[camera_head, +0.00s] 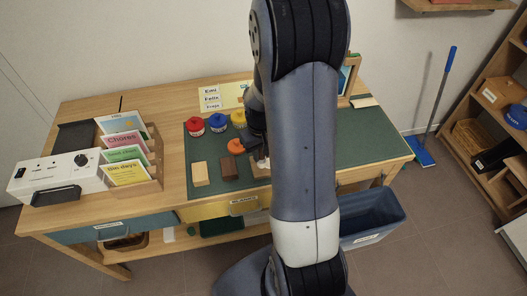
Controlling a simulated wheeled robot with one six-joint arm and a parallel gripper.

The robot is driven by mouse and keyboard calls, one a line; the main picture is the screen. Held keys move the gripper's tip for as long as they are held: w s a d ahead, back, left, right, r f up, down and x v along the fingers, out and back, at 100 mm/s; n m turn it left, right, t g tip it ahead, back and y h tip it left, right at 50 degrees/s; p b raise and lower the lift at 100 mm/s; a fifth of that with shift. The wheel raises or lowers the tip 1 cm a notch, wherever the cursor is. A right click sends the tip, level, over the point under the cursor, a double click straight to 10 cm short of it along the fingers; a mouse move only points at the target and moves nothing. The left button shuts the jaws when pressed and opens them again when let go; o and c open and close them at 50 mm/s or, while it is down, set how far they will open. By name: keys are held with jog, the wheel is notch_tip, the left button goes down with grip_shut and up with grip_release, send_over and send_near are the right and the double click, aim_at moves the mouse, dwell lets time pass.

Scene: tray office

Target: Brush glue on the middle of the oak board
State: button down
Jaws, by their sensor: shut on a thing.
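Wood boards lie in a row along the front of the green mat (370,140): a pale one (201,174), a dark brown one (229,168) and a mid-brown one (258,172) partly hidden by my arm. I cannot tell for certain which is oak; the mid-brown one may be. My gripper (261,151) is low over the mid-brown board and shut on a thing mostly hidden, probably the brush. A small pale bit shows just below the jaws; whether it touches the board is unclear. An orange-topped pot (236,146) stands just left of my gripper.
Red (195,126), blue (217,122) and yellow (239,118) jars stand behind the boards. A wooden card rack (153,183) and a white machine (60,177) fill the table's left. The mat's right side is mostly clear. A blue bin (372,218) stands below the front edge.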

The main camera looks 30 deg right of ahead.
notch_tip(320, 180, up, 3)
jog(key=shift+r+p, duration=0.15)
jog(key=shift+p, duration=0.9)
jog(key=shift+a+r+p, duration=0.15)
jog(key=shift+r+p, duration=0.4)
jog(key=shift+r, duration=0.15)
jog(key=shift+r+p, duration=1.25)
jog(key=shift+r, duration=0.45)
jog(key=shift+r+p, duration=0.25)
jog(key=shift+p, duration=1.3)
jog(key=shift+f+p, duration=0.1)
jog(key=shift+p, duration=0.35)
